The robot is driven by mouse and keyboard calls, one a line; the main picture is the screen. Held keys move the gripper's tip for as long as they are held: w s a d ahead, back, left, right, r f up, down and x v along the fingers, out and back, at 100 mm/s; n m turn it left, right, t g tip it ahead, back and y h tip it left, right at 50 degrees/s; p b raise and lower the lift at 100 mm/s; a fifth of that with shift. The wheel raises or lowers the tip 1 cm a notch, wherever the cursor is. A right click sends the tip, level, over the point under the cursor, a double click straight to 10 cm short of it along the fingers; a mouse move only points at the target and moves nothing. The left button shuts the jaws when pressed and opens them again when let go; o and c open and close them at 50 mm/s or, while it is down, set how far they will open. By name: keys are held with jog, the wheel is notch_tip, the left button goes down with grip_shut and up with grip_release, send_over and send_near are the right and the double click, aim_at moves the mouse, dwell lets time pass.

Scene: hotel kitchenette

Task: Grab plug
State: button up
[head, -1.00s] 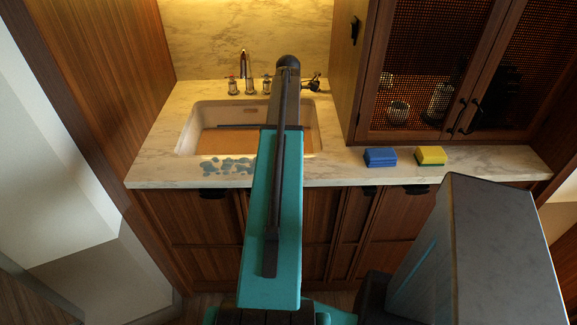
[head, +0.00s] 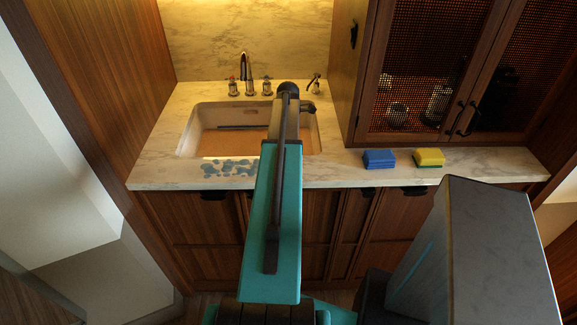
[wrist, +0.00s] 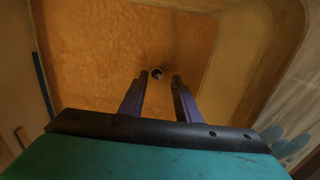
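My gripper (wrist: 160,79) points down into the sink. In the head view the sink (head: 186,140) is set in the pale marble counter. My arm hides part of it, and the plug and the fingers cannot be made out there.
The faucet (head: 246,72) stands behind. Bluish spots (head: 230,168) mark the counter's front. A blue sponge (head: 380,159) and a yellow sponge (head: 429,157) lie right of the sink.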

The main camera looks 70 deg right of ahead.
jog(key=shift+f, duration=0.4)
jog(key=shift+d+f+p, duration=0.15)
jog(key=shift+f+p, duration=0.35)
jog(key=shift+f, duration=0.25)
jog(key=shift+d+f+p, duration=0.15)
jog(key=shift+f+p, duration=0.35)
jog(key=shift+f, duration=1.35)
jog(key=shift+c, duration=0.3)
grip_shut()
